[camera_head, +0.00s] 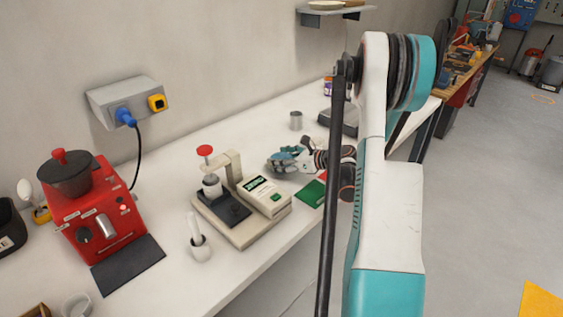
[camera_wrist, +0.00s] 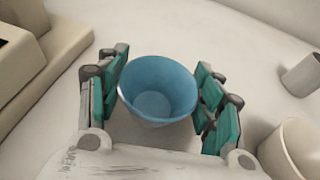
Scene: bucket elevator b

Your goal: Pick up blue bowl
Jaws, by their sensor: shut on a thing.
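In the wrist view the blue bowl (camera_wrist: 157,112) sits between the two teal-padded fingers of my gripper (camera_wrist: 160,97). The gripper is shut on the bowl, with a finger on its left and right sides. The bowl's open top faces the camera and looks empty. In the head view my gripper (camera_head: 284,159) is over the white bench, right of the beige device. The bowl is small and hard to tell from the teal fingers there. I cannot tell whether the bowl touches the bench.
The beige press-like device (camera_head: 243,205) stands left of the gripper. A grey cup (camera_head: 296,120) stands behind it. A white round container (camera_wrist: 292,150) is close at the right in the wrist view. A red grinder (camera_head: 92,208) is farther left.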

